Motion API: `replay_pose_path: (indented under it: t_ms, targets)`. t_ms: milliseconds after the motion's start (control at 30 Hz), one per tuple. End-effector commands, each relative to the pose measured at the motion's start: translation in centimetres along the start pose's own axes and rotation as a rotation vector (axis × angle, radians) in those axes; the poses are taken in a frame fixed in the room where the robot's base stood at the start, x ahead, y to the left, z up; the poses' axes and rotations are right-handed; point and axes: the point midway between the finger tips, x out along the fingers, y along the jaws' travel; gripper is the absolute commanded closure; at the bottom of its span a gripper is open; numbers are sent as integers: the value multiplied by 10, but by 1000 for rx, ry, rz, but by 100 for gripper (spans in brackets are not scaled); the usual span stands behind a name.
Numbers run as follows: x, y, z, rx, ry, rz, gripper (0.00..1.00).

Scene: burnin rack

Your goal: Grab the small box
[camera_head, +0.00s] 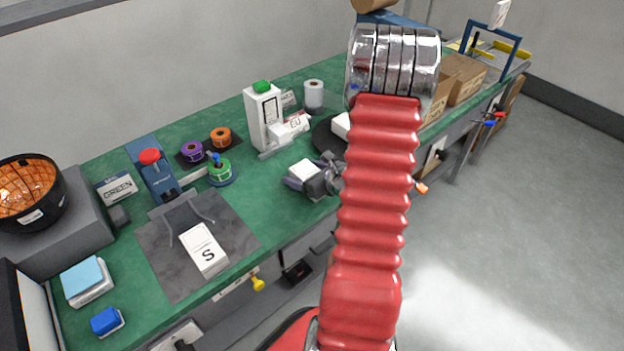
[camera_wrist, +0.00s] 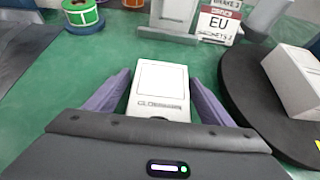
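A small white box (camera_wrist: 158,88) with dark print along its near edge lies between the two purple fingers of my gripper (camera_wrist: 158,84) in the wrist view. The fingertips are very close to its left and right sides. I cannot tell whether they press on it. In the head view, the box (camera_head: 304,170) shows at my gripper (camera_head: 304,178), over the green counter near its front edge. Another white box marked S (camera_head: 206,252) lies on the grey mat (camera_head: 170,262). A white box (camera_wrist: 296,80) lies on the black disc (camera_wrist: 246,92) to the right.
A white dispenser with a green top (camera_head: 262,118) and an EU box (camera_head: 290,127) stand behind my gripper. Coloured tape rolls (camera_head: 220,136) and a blue device with a red knob (camera_head: 152,172) are to the left. My red arm hides part of the counter. Brown cartons (camera_head: 464,78) stand farther right.

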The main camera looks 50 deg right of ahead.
Motion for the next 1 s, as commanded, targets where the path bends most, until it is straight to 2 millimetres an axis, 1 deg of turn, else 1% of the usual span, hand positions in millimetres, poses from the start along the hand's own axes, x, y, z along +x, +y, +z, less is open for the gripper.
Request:
replay_pose_path:
  t_ms: [33, 67, 633, 1000]
  targets:
    - [0, 0, 0, 0, 0, 0, 28]
    - [0, 0, 0, 0, 0, 0, 30]
    - [0, 0, 0, 0, 0, 0, 71]
    - [-1, 0, 3, -1, -1, 0, 71]
